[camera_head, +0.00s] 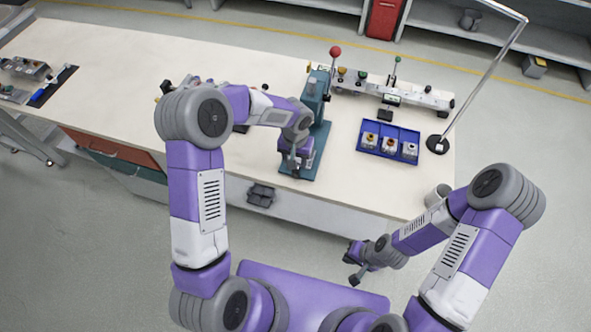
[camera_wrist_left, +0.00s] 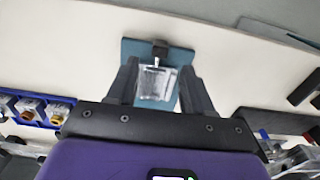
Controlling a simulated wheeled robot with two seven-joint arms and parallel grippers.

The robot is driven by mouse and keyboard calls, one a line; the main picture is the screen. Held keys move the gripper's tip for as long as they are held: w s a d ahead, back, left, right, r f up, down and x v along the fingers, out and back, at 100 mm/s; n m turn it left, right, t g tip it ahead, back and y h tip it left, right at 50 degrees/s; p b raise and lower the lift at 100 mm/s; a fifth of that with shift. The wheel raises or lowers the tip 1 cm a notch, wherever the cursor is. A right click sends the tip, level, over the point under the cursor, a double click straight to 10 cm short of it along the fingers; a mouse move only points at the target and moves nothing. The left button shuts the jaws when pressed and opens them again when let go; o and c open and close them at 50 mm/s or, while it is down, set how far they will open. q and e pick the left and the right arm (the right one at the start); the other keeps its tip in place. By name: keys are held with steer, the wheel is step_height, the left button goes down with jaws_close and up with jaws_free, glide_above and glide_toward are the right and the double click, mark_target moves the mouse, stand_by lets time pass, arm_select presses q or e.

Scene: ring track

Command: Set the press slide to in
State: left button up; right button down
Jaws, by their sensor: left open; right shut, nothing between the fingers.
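The press (camera_head: 320,92) is a teal upright body with a red-knobbed lever, standing on a teal base plate near the table's front edge. My left gripper (camera_head: 295,168) is over the front of that base plate and hides part of it. In the left wrist view my left gripper (camera_wrist_left: 158,68) is open, with a finger on each side of a silver metal block, which looks like the press slide (camera_wrist_left: 157,85). A small dark knob stands beyond the block. I cannot tell whether the fingers touch it. My right gripper (camera_head: 357,273) is shut and empty, off the table's front edge.
A blue tray (camera_head: 365,150) with several small parts lies right of the press. Behind it is a rail fixture (camera_head: 425,97) with knobs. A lamp post (camera_head: 480,80) stands on a round black base at the right.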

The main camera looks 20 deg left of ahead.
mark_target(295, 171)
arm_select(q)
step_height(295, 171, down, 7)
steer(key=shift+f+b, duration=0.1)
steer(key=shift+b, duration=0.25)
jaws_close()
steer(key=shift+w, duration=0.1)
